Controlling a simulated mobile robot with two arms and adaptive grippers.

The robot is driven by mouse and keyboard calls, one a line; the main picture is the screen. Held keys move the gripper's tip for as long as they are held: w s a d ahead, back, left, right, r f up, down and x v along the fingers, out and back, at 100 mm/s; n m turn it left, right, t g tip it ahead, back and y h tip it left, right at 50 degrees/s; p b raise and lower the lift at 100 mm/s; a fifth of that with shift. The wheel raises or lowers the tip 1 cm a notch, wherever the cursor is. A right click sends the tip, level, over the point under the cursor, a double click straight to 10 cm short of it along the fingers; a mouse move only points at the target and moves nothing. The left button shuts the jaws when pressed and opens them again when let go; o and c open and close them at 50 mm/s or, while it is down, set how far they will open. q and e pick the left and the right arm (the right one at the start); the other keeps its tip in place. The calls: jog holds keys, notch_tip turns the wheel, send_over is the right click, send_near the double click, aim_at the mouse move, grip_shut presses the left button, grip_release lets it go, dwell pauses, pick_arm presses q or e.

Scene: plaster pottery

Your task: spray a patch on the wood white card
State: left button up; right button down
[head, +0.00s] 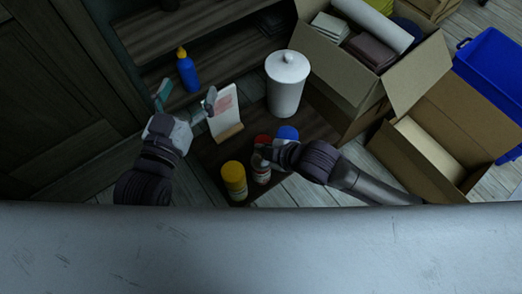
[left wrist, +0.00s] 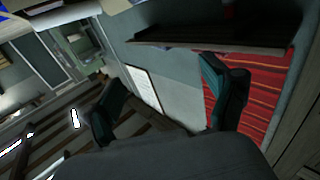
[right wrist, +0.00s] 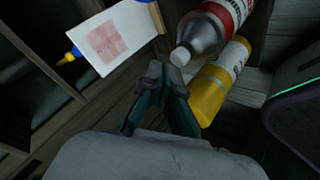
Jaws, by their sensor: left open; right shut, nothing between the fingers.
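The white card (head: 222,103) stands tilted in a wood block (head: 229,133) on the low dark board. It carries a pale reddish square patch, which also shows on the card in the right wrist view (right wrist: 125,20). My left gripper (head: 209,102) is open and empty at the card's left edge. My right gripper (head: 262,152) is shut and empty, close by the cans. A red-and-white can (head: 262,174) stands there, partly hidden by it; a yellow can (head: 233,181) stands to its left. In the right wrist view, the shut fingers (right wrist: 160,80) are near a silver-and-red can (right wrist: 207,33).
A blue-topped can (head: 288,133) stands behind my right gripper. A white lidded canister (head: 287,85) is at the back of the board. A blue bottle (head: 187,71) is on the shelf. Open cardboard boxes (head: 419,69) and a blue crate (head: 491,75) crowd the right.

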jog(key=shift+r+p, duration=0.35)
jog(key=shift+p, duration=0.05)
jog(key=shift+r+p, duration=0.6)
jog(key=shift+p, duration=0.2)
pick_arm(q)
jog(key=s+a+f+g+y, duration=0.25)
jog(key=s+f+g, duration=0.35)
jog(key=f, duration=0.4)
pick_arm(e)
jog(key=shift+r, duration=0.15)
jog(key=r+p, duration=0.1)
jog(key=p, duration=0.1)
jog(key=shift+r+p, duration=0.3)
jog(key=shift+r, duration=0.05)
jog(key=shift+r+p, duration=0.7)
jog(key=shift+p, duration=0.15)
jog(key=shift+r+p, duration=0.25)
jog(key=shift+p, duration=0.05)
pick_arm(q)
jog(key=s+a+f+g+y, duration=0.1)
jog(key=s+a+f+g, duration=0.3)
jog(key=s+g, duration=0.4)
jog(key=shift+s+n, duration=0.4)
jog(key=shift+s, duration=0.5)
